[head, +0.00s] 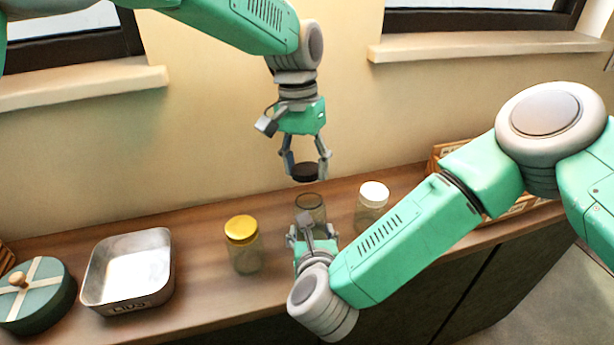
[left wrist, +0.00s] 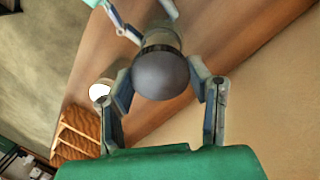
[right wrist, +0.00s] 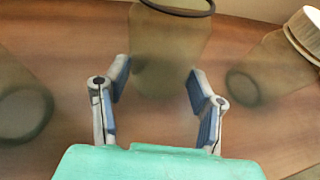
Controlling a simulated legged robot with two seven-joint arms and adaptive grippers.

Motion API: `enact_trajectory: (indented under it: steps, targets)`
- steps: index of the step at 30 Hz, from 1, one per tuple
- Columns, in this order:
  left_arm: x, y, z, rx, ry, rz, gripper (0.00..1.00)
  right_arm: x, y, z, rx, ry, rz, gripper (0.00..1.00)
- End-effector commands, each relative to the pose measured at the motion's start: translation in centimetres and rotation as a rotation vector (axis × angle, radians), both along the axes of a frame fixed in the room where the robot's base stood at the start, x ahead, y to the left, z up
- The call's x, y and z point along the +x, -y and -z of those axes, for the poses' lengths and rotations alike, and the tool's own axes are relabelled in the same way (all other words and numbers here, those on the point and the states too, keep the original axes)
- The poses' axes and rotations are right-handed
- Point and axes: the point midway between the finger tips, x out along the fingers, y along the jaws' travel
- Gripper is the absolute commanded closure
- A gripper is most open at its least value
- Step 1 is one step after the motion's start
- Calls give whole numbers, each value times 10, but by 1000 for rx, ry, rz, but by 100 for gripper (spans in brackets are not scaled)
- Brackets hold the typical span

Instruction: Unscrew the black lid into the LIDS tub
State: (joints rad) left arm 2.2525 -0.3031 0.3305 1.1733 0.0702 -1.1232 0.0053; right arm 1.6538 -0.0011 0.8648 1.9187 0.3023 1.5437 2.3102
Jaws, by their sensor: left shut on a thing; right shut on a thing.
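My left gripper (head: 306,172) is shut on the black lid (head: 305,171) and holds it above an open glass jar (head: 311,205), clear of its rim. In the left wrist view the dark lid (left wrist: 161,75) sits between the fingers, with the jar partly hidden behind it. My right gripper (head: 312,232) is low at the front of this jar; in the right wrist view its fingers lie on either side of the jar body (right wrist: 165,50). The LIDS tub (head: 128,272) is a metal square tub on the counter at the left, and looks empty.
A jar with a yellow lid (head: 242,230) stands between the tub and the open jar. A jar with a white lid (head: 373,194) stands to the right. A round green box (head: 38,300) is at the far left. A wooden crate (head: 436,163) is behind my right arm.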

Motion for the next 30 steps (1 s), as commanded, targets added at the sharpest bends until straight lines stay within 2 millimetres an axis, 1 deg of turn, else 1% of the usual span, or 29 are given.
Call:
enact_trajectory:
  steps: [1, 3, 8, 9, 11, 20, 23, 26, 30]
  targets:
    - [1, 0, -7, 0, 1, 0, 89, 0, 0, -1, 0, 1, 0, 100]
    - [1, -1, -11, 0, 0, 0, 89, 0, 0, -1, 0, 1, 0, 100]
    - [1, -1, -11, 1, -2, 0, 89, 0, 0, 0, 0, 1, 0, 100]
    - [1, -1, -11, 1, -2, 0, 89, 0, 0, 0, 0, 1, 0, 46]
    - [1, -1, -11, 1, -2, 0, 89, 0, 0, 0, 0, 1, 0, 25]
    - [1, -1, -11, 0, -1, 0, 89, 0, 0, 0, 0, 0, 0, 25]
    - [1, -1, -11, 1, -2, 0, 89, -5, 0, -2, 0, -1, -1, 25]
    - [1, -1, -11, 1, -2, 0, 89, -17, 1, -6, 1, -2, -2, 25]
    - [1, -1, -11, 0, -1, 0, 89, -44, 2, -17, 3, -4, -4, 25]
